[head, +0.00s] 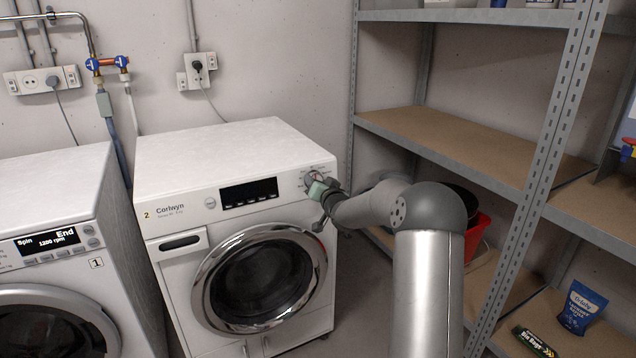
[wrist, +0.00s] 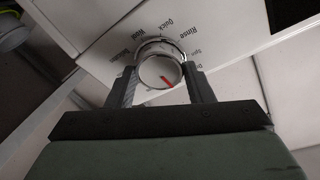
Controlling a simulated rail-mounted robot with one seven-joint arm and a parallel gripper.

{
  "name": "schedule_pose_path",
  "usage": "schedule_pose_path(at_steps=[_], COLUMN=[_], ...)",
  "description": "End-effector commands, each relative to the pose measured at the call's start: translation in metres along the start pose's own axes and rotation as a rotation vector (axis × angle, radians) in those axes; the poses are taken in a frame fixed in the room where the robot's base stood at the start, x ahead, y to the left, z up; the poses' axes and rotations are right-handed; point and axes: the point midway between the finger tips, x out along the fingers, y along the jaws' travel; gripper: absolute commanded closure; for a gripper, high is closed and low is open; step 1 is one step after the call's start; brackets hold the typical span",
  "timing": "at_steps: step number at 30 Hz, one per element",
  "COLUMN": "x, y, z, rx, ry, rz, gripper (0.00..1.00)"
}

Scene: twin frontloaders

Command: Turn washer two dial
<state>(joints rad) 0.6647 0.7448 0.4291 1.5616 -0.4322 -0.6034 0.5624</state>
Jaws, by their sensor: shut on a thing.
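Washer two (head: 231,144), a white front-loader marked "2 Corlwyn", stands in the middle of the head view. Its display (head: 249,192) is dark. In the head view my gripper (head: 314,186) is at the panel's upper right and hides most of the dial.
Washer one (head: 62,193) stands at the left, its display reading "End". Metal shelving (head: 556,130) with brown boards stands at the right, close beside my arm. A red bucket (head: 478,236) sits behind my arm. Washer two's round door (head: 262,276) is shut below the panel.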

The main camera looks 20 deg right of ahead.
Motion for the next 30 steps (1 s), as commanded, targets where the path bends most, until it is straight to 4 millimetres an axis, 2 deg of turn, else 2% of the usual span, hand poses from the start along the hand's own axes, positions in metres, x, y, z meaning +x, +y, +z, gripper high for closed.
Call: schedule_pose_path(at_steps=[19,20,21,22,30], x=[-0.0001,-0.0001,-0.0001,-0.0001,-0.0005], y=[0.0004,0.0004,0.0004,0.0004,0.0001], z=[0.0004,0.0004,0.0004,0.0004,0.0], rx=[0.06,0.06,0.06,0.06,0.06], ry=[-0.005,-0.005,-0.005,-0.004,-0.004], rz=[0.011,0.011,0.011,0.011,0.011], gripper=[0.76,0.47,0.36,0.31,0.31])
